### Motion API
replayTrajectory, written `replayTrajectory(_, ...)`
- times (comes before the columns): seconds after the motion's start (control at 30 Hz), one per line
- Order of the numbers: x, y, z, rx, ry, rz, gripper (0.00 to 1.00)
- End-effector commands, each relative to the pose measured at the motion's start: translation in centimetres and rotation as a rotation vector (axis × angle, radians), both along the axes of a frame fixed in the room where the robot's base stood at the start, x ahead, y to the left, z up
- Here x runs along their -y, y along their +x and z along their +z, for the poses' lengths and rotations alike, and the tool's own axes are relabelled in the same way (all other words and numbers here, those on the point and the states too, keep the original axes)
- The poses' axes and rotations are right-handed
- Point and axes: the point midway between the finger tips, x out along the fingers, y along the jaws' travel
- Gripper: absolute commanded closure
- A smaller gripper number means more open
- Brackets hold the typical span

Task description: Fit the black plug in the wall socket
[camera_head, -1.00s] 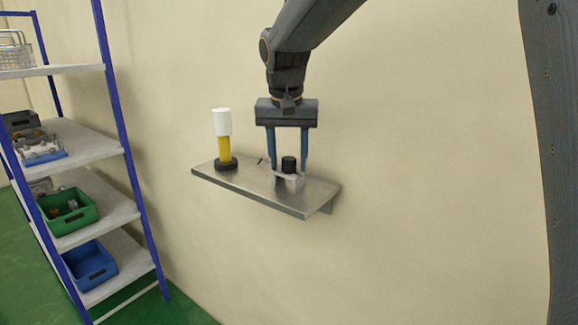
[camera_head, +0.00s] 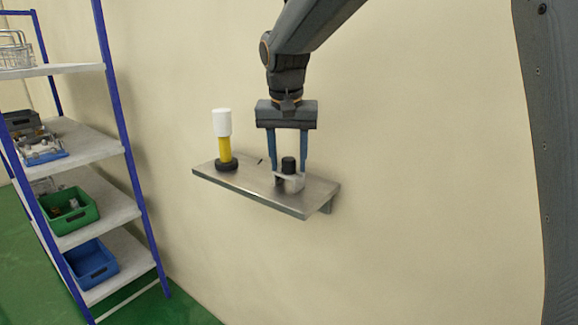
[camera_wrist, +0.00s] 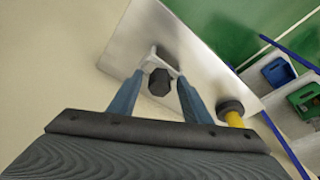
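The black plug (camera_head: 288,164) stands upright in a small pale grey holder (camera_head: 294,184) on a metal wall shelf. My gripper (camera_head: 289,172) points down over it, with one blue finger on each side. The fingers are open, and gaps show between them and the plug. In the wrist view the plug (camera_wrist: 159,82) sits between the fingertips, with the holder (camera_wrist: 168,66) just beyond it. I cannot make out a wall socket in either view.
The shelf (camera_head: 235,189) also bears a yellow and white post (camera_head: 224,150) on a black base, left of my gripper. A blue-framed rack (camera_head: 130,165) with bins stands at far left. The wall right of the shelf is bare.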

Motion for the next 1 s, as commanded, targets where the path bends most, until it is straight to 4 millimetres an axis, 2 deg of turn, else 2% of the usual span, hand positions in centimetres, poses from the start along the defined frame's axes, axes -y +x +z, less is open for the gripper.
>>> replayTrajectory(0.03, 0.0, 0.0, 0.0, 0.0, 0.0, 0.0, 0.65)
replayTrajectory(0.2, 0.0, 0.0, 0.0, 0.0, 0.0, 0.0, 0.94)
replayTrajectory(0.47, 0.0, 0.0, 0.2, 0.0, 0.0, 0.0, 0.94)
replayTrajectory(1.0, 0.0, 0.0, 3.1, 0.0, 0.0, 0.0, 0.94)
